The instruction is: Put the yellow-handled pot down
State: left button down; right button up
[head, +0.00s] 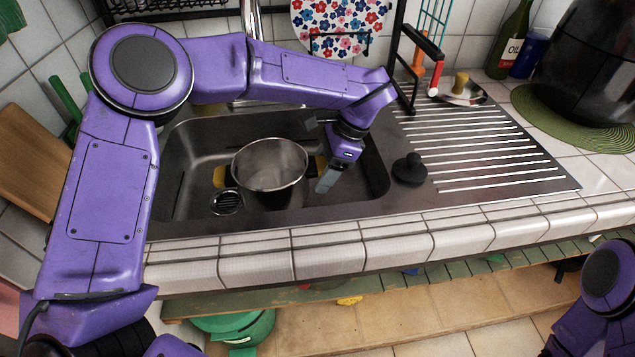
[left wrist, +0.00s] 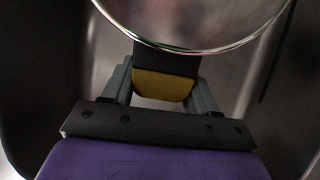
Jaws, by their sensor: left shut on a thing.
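The yellow-handled pot (head: 268,170) is an open, steel-coloured pot, upright or nearly so inside the sink (head: 190,150). One yellow handle (head: 219,177) sticks out on its left side. My left gripper (head: 326,180) is at the pot's right side, shut on the other yellow handle. In the left wrist view that handle (left wrist: 164,86) sits between the two fingers, with the pot's rim (left wrist: 190,48) just beyond. Whether the pot's base touches the sink floor is hidden. My right gripper is out of view; only part of that arm shows at lower right.
A drain (head: 226,203) lies left of the pot. A black stopper (head: 409,169) stands on the ribbed drainboard (head: 490,150) to the right. The tiled counter edge (head: 300,262) runs in front. A green pot (head: 235,328) is on the shelf below.

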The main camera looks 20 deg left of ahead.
pick_arm(q)
notch_tip(320, 180, down, 3)
jog(key=shift+f, duration=0.2)
jog(key=shift+c, duration=1.6)
grip_release()
jog(key=v, duration=1.2)
